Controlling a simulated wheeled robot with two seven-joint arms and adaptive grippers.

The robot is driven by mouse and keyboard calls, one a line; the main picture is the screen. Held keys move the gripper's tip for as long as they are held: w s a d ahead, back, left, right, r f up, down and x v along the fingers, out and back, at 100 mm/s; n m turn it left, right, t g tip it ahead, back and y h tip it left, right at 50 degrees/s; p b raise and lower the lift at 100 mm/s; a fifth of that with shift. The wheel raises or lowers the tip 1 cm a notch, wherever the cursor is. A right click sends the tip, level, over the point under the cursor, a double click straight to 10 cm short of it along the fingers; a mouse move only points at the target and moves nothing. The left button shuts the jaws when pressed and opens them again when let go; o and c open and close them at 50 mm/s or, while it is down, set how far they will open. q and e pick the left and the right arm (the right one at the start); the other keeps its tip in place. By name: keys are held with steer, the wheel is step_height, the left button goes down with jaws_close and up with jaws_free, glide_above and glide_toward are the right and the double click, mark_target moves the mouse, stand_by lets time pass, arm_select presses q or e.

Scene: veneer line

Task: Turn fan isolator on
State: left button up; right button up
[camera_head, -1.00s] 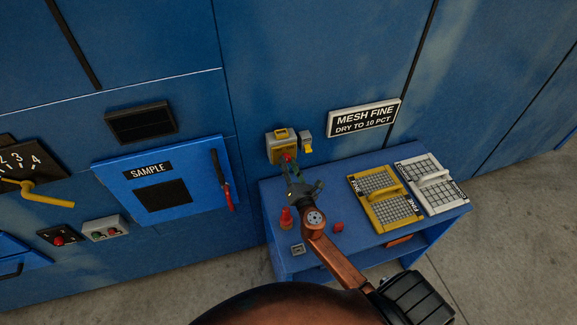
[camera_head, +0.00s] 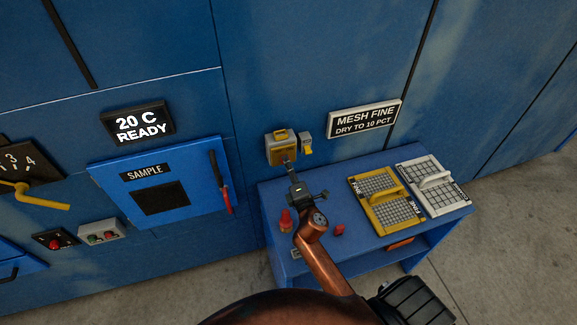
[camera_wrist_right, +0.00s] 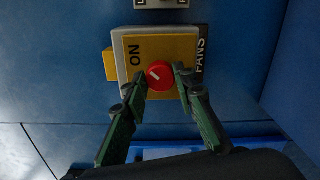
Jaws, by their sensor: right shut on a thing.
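The fan isolator (camera_head: 281,148) is a grey box with a yellow face on the blue wall, above the small blue table. In the right wrist view the isolator (camera_wrist_right: 183,48) shows an ON label and a FANS label. Its round red knob (camera_wrist_right: 159,75) has a small white mark, slanted. My right gripper (camera_wrist_right: 160,82) is shut on the red knob, with a green finger on each side of it. In the head view my right gripper (camera_head: 287,164) reaches up to the isolator and hides most of the knob. My left gripper is not in view.
The blue table (camera_head: 330,254) holds a yellow mesh frame (camera_head: 367,212), a white mesh frame (camera_head: 425,199) and small red pieces. A lit display (camera_head: 138,123) reads 20 C READY above the SAMPLE door (camera_head: 110,178). A small grey-and-yellow switch (camera_head: 306,144) sits right of the isolator.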

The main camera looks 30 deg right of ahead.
steer(key=shift+m, duration=0.3)
stand_by(0.4)
steer(key=o, duration=1.2)
steer(key=shift+c, duration=0.2)
steer(key=v, duration=1.2)
steer(key=shift+s+d+f, duration=0.1)
